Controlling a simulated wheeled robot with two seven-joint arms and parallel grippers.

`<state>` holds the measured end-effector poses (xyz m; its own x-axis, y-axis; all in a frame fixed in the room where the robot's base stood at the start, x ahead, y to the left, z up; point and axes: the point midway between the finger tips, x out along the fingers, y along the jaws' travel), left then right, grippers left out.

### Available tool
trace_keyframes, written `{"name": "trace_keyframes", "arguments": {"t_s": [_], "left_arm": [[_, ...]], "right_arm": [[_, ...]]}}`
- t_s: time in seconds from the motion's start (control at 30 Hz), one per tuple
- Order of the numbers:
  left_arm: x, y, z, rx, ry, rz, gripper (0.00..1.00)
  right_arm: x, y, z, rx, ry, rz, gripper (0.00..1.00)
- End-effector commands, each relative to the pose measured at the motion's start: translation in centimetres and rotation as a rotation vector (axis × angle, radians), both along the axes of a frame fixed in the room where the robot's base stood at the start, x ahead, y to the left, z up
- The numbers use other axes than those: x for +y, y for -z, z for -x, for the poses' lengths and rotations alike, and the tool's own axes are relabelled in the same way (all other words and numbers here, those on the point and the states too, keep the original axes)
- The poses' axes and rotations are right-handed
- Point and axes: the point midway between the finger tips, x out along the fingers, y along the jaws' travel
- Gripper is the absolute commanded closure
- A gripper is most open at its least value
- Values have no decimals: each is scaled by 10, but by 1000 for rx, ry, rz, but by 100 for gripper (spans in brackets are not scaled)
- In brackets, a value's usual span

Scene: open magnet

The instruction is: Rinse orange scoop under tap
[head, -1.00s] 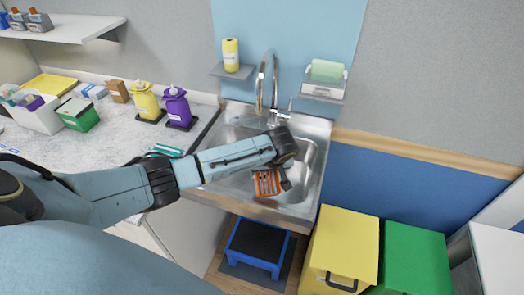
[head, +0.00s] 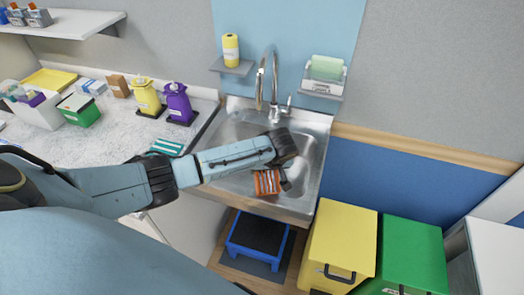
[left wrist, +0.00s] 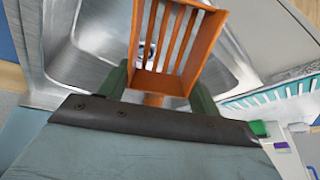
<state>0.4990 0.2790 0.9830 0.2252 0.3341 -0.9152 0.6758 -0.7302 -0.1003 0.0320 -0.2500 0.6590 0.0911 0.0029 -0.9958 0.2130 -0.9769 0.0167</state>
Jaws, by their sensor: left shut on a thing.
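The orange slotted scoop (head: 267,182) is over the front part of the steel sink (head: 313,150). My left gripper (head: 284,178) is shut on it. In the left wrist view the scoop (left wrist: 178,45) shows its open slots, and its short handle runs down between the two fingers of my left gripper (left wrist: 155,98). The drain lies in the basin beyond the scoop. The tap (head: 262,80) stands at the back of the sink, apart from the scoop, and I see no water stream. My right gripper is out of view.
A yellow bottle (head: 146,97) and a purple bottle (head: 178,103) stand on the counter left of the sink. A teal rack (head: 167,147) lies near the sink's left edge. A blue step stool (head: 255,240) and yellow (head: 345,240) and green (head: 412,250) bins stand below.

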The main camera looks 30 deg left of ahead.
Motion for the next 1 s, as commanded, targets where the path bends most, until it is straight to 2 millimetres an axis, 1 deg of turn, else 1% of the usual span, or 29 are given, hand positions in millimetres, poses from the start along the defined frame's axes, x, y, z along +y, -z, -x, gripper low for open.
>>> {"name": "trace_keyframes", "arguments": {"t_s": [0.57,0.8,0.87,1.0], "left_arm": [[-1,-2,1,0,0,0,60],[-10,-18,16,0,0,1,60],[-12,-19,20,0,1,2,60],[-17,-27,30,-1,1,1,60]], "right_arm": [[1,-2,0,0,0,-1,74],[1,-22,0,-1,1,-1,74],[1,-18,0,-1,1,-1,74],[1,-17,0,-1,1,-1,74]]}}
